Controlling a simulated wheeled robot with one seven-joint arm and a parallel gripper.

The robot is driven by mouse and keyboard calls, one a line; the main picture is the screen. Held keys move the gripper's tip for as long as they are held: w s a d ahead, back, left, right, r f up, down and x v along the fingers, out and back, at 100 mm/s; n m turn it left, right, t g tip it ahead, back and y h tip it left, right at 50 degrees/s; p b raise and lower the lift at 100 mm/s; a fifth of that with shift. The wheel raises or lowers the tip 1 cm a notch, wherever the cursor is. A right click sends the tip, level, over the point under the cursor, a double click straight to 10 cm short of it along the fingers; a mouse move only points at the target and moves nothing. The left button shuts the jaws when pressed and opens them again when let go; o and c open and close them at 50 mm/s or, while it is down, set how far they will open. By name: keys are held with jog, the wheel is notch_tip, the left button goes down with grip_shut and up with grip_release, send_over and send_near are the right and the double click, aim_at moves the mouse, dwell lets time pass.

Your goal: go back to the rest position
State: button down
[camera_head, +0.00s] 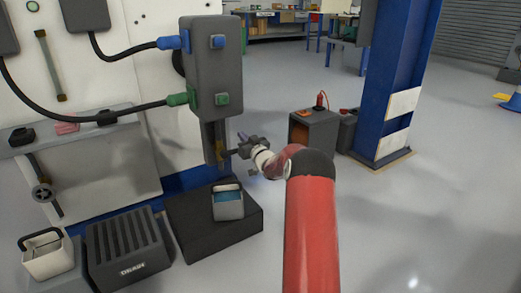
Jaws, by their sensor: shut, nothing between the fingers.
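My gripper (231,153) is at the end of my red and white arm, near the middle of the head view. Its fingers point left, toward the lower part of a tall grey box (213,80) on the wall machine. They are shut with nothing seen between them. The fingertips are small in the picture, and I cannot tell whether they touch the yellowish part under the box. A blue connector (172,42) and a green connector (179,99) with black cables are on the box's left side.
A grey container with blue contents (228,203) stands on a black block (190,235) below. A white bucket (48,256) and a ribbed dark box (127,248) are at front left. A grey cabinet (325,132) and a blue column (400,70) stand right.

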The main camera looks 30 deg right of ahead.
jog(key=s+f, duration=0.1)
jog(key=s, duration=0.9)
jog(key=s+a+r+g+h+p, duration=0.1)
jog(key=s+a+r+g+p, duration=0.25)
jog(key=a+r, duration=0.4)
jog(key=s+a+r+g+h+p, duration=0.25)
jog(key=s+a+r, duration=0.25)
jog(key=a+r, duration=0.25)
jog(key=s+a+r+g+y+p, duration=0.1)
jog(key=s+a, duration=0.4)
jog(key=s, duration=0.6)
jog(key=s+a+r+g+y+p, duration=0.1)
jog(key=s+a+g, duration=0.3)
jog(key=s, duration=0.6)
jog(key=s+a+r+g+y+p, duration=0.1)
jog(key=s+a+g+p, duration=0.2)
jog(key=s+a, duration=0.3)
jog(key=s, duration=0.5)
jog(key=shift+s, duration=0.3)
jog(key=c, duration=2.1)
grip_release()
jog(key=shift+r+y, duration=0.1)
jog(key=shift+y, duration=0.15)
jog(key=shift+c, duration=0.2)
